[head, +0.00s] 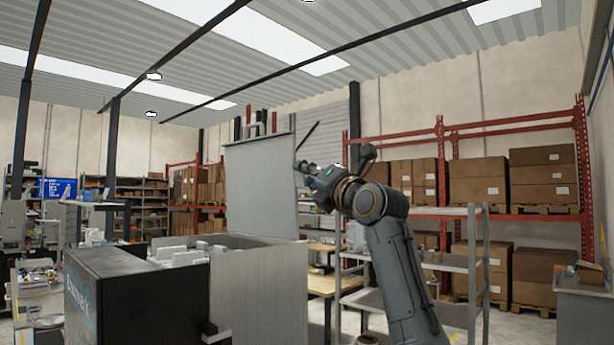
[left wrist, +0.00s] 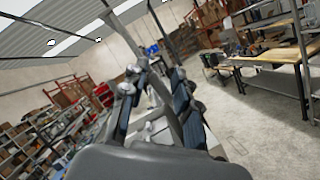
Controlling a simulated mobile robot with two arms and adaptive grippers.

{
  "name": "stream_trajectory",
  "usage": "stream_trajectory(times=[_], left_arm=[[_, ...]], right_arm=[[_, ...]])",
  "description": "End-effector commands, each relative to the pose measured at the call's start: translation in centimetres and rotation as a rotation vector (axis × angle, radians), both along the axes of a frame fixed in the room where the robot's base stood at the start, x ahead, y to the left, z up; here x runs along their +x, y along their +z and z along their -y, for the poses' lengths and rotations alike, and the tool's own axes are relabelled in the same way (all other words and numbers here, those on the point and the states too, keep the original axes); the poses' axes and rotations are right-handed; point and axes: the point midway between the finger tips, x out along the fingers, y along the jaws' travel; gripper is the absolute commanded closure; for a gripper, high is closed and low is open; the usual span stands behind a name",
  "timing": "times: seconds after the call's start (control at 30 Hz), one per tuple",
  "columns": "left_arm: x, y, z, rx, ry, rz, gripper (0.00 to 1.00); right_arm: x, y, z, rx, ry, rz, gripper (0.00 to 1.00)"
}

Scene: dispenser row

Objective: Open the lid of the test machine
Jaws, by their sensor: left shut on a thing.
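The test machine (head: 140,298) stands at the lower left in the head view, with a black front and a grey side. Its large flat grey lid (head: 259,188) stands roughly upright at the back, so the top is open and white parts show inside. My left gripper (head: 304,171) is at the lid's right edge, about halfway up. In the left wrist view its two dark-padded fingers (left wrist: 157,105) are on either side of a grey edge, which appears to be the lid (left wrist: 125,35), and are shut on it. The exact contact is partly hidden. My right gripper is not in view.
A grey metal shelf (head: 462,262) stands right of the machine, behind my left arm. Red racks with brown boxes (head: 480,182) line the back wall. A wooden-topped table (head: 322,284) is behind the machine. Open floor (left wrist: 250,125) shows in the left wrist view.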

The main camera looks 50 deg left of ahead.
Motion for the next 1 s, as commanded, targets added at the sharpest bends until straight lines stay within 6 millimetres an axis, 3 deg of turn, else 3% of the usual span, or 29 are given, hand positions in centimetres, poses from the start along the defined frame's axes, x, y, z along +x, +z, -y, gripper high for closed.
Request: stream_trajectory(times=[0.03, 0.27, 0.3, 0.43, 0.77, 1.0], left_arm=[[0.5, -1.3, -0.2, -0.025, 0.000, -0.016, 1.00], [0.5, -1.3, -0.2, -0.025, 0.000, -0.016, 1.00], [0.5, -1.3, -0.2, -0.025, -0.001, -0.015, 0.66], [0.5, -1.2, -0.2, -0.023, -0.001, -0.014, 0.40], [0.2, -0.7, 0.0, -0.016, 0.001, -0.007, 0.40], [-0.2, -1.6, 3.1, -0.014, -0.002, -0.008, 0.40]], right_arm=[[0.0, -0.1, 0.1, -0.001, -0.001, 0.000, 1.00], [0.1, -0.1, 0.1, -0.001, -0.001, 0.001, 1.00], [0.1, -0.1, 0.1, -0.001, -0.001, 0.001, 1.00], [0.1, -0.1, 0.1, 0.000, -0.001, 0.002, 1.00], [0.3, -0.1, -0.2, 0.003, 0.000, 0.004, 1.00], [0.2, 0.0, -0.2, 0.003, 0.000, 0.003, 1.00]])
